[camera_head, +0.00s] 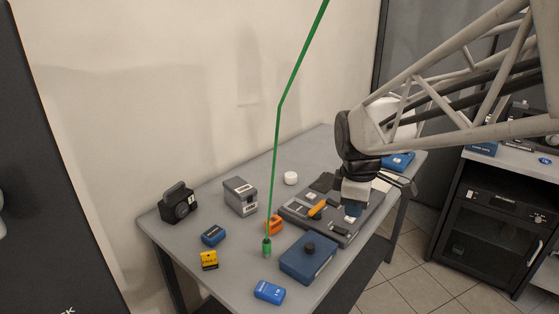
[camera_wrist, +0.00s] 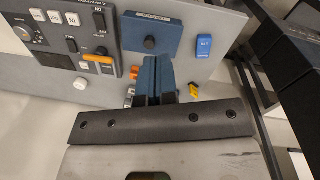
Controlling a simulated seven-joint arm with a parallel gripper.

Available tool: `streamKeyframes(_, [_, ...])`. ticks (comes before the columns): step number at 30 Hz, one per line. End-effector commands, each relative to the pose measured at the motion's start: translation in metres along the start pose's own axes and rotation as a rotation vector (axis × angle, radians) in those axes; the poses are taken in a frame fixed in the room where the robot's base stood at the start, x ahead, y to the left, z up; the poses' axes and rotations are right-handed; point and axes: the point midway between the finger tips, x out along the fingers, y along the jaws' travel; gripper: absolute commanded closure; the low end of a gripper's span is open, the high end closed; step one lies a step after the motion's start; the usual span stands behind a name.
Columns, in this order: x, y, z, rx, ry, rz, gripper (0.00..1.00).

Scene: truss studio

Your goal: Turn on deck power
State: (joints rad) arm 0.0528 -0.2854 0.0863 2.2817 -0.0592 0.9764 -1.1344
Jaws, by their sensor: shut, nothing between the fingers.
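The deck (camera_head: 340,233) is a flat dark grey panel lying on the table. In the wrist view the deck (camera_wrist: 62,36) fills the upper left, with white square buttons (camera_wrist: 55,17), black switches, an orange lever (camera_wrist: 97,59) and a round dial (camera_wrist: 24,33). Its small labels are unreadable, so I cannot tell which control is power. My gripper (camera_head: 352,216) points down above the right part of the deck in the head view, hiding some of it. In the wrist view my gripper (camera_wrist: 158,64) has its blue fingers together and empty. I cannot tell whether it touches anything.
A blue box with a black knob (camera_head: 306,262) stands in front of the deck. A green rod (camera_head: 276,150) rises from the table. A camera (camera_head: 179,204), a grey device (camera_head: 240,196), a white cylinder (camera_head: 291,178) and small blue and yellow blocks stand around. Bare table lies between them.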

Motion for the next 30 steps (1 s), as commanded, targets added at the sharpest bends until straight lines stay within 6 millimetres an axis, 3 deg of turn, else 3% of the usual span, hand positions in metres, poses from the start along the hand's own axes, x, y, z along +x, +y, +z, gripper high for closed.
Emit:
streamKeyframes(14, [0.026, 0.074, -0.018, -0.469, -0.028, -0.061, 1.00])
streamKeyframes(30, [0.070, 0.153, -0.034, -1.002, -0.023, -0.143, 1.00])
